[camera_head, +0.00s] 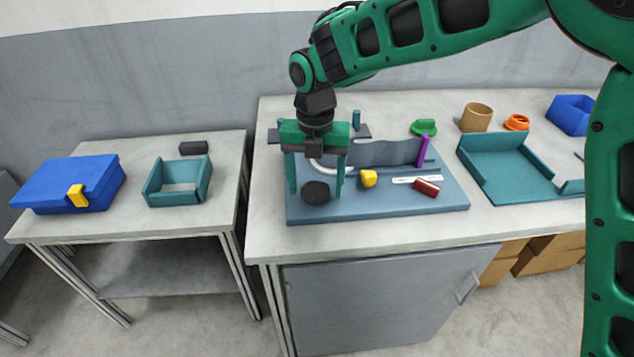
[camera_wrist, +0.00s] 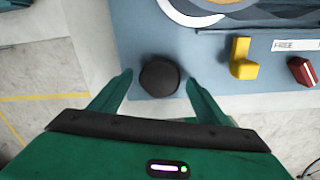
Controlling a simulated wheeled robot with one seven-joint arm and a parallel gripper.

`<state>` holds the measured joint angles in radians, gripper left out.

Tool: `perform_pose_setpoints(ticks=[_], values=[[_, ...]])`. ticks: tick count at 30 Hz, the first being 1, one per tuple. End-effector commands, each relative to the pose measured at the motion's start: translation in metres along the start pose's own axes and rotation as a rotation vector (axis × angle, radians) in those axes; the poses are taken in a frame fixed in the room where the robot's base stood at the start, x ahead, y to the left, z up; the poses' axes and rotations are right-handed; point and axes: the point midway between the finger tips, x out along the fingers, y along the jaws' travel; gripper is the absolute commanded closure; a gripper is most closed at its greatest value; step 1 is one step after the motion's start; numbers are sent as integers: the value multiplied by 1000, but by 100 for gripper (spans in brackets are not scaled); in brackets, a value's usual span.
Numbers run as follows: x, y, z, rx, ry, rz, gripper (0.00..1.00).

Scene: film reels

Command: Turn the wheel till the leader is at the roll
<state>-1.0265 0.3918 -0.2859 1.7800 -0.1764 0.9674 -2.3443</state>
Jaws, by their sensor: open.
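A blue-grey baseboard (camera_head: 380,206) lies on the long table with the film device on it. A dark round wheel or knob (camera_head: 316,192) sits at its front left; it also shows in the wrist view (camera_wrist: 159,77). My open gripper (camera_head: 316,189) is over it, one finger on each side, with small gaps visible in the wrist view. A grey wavy strip (camera_head: 385,153) stands behind, with a purple upright piece (camera_head: 423,151) at its right end. A white curved band (camera_wrist: 178,12) borders a round part, possibly the roll, mostly cut off; my gripper hides much of it in the head view.
A yellow L-shaped piece (camera_head: 369,178), a white "FREE" label (camera_wrist: 284,45) and a red block (camera_head: 427,188) are right of the wheel. A teal tray (camera_head: 508,187) stands farther right. A side table holds a blue box (camera_head: 75,182) and teal frame (camera_head: 178,198).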

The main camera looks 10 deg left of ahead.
Motion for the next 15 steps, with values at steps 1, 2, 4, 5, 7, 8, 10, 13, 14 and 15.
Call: perform_pose_setpoints(ticks=[1, 2, 4, 5, 7, 8, 10, 13, 14, 15], values=[[2, 0, 0, 0, 0, 0, 31], [2, 0, 0, 0, 0, 0, 31], [3, 0, 0, 0, 0, 0, 31], [3, 0, 0, 0, 0, 0, 31], [3, 0, 0, 0, 0, 0, 31], [3, 0, 0, 0, 0, 0, 31], [3, 0, 0, 0, 0, 0, 36], [3, 0, 0, 0, 0, 0, 60], [3, 0, 0, 0, 0, 0, 67], [3, 0, 0, 0, 0, 0, 72]])
